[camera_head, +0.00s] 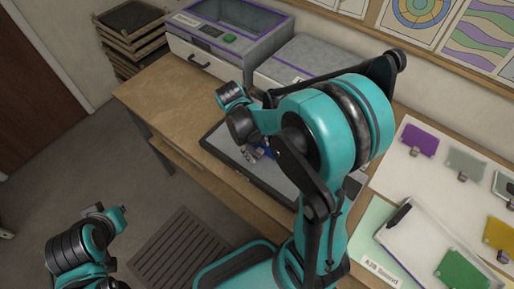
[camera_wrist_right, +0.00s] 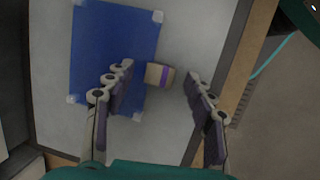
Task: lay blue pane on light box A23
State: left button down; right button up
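The blue pane (camera_wrist_right: 112,50), with pale corner pieces, lies flat on the pale panel of a dark-framed light box (camera_wrist_right: 50,130) in the right wrist view. A small beige tab with a purple band (camera_wrist_right: 160,75) is at its right edge. My right gripper (camera_wrist_right: 160,92) is open, with one finger on each side of the tab and gaps visible. In the head view, my right gripper (camera_head: 250,152) is over the light box (camera_head: 222,140), and only a bit of blue shows. My arm hides much of the box; no A23 label is readable on it. My left gripper (camera_head: 106,212) is low at left, away from the table.
A purple-rimmed machine (camera_head: 215,45) stands at the back of the wooden table (camera_head: 150,95). At right are purple (camera_head: 419,140), yellow (camera_head: 499,236) and green (camera_head: 462,270) panes and a clear-topped tray (camera_head: 425,240). Dark stacked trays (camera_head: 130,35) stand at back left.

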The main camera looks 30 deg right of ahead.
jog(key=s+d+p+v, duration=0.1)
jog(key=p+v, duration=0.6)
jog(key=v, duration=1.3)
jog(key=shift+s+d+r+p, duration=0.2)
jog(key=shift+d+r+p, duration=0.1)
jog(key=shift+d+r, duration=0.25)
jog(key=shift+a, duration=0.15)
jog(key=s+a+f+m+t+y+b, duration=0.2)
jog(key=s+a+f+m+t+b, duration=0.2)
jog(key=s+t, duration=0.3)
jog(key=shift+f+m+t+y, duration=0.3)
jog(key=shift+f+t, duration=0.5)
jog(key=shift+t, duration=0.3)
